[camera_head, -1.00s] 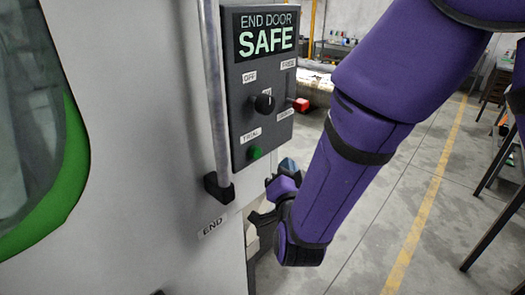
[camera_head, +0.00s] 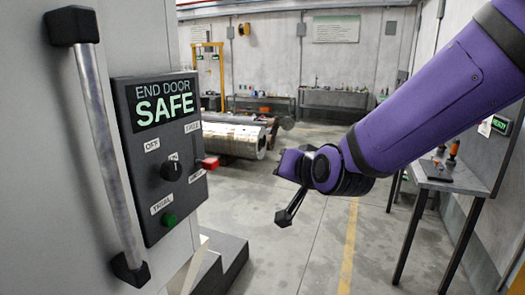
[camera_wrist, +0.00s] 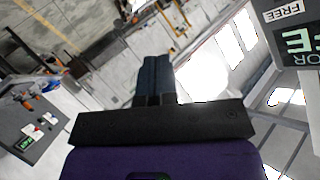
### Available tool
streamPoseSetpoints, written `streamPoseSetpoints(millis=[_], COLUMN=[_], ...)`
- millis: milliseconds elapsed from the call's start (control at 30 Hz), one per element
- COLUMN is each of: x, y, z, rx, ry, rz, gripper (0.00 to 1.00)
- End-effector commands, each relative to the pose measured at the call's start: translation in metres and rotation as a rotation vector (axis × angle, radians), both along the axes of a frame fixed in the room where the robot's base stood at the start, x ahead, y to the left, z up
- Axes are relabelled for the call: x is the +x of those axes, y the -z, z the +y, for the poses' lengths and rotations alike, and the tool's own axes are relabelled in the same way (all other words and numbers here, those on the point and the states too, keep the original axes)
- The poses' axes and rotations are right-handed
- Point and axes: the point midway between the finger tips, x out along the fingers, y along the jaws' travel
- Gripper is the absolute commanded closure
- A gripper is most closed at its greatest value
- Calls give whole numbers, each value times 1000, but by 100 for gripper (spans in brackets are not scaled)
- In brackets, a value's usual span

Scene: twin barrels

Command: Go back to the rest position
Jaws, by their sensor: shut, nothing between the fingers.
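My purple arm reaches in from the upper right in the head view. My gripper (camera_head: 287,217) hangs in free air over the floor, right of the control panel (camera_head: 160,150) and apart from it. In the wrist view my gripper's dark fingers (camera_wrist: 153,78) lie side by side, shut with nothing between them. The panel reads "END DOOR SAFE" and has a black knob (camera_head: 171,172) and a green button (camera_head: 169,220). A red part (camera_head: 210,163) shows at its right side.
A metal door handle (camera_head: 108,150) stands left of the panel. A side table (camera_head: 440,178) stands at the right. Metal cylinders (camera_head: 222,140) lie behind. The floor (camera_head: 310,255) with a yellow line is clear in the middle.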

Motion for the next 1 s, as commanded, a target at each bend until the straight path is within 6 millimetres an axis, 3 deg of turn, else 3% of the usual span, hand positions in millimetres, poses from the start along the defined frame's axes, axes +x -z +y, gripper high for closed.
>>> streamPoseSetpoints(millis=[33, 267, 467, 600, 800, 1000], x=[-4, -42, -92, -135, -197, -229], y=[-10, -32, -44, -48, -49, -47], z=[-18, -91, -152, -192, -233, -249], rx=[-22, -163, -290, -378, -473, -515], ry=[1, -17, -17, -8, 13, 24], rz=[18, 149, 273, 372, 506, 585], gripper=[100, 100, 100, 100, 100, 100])
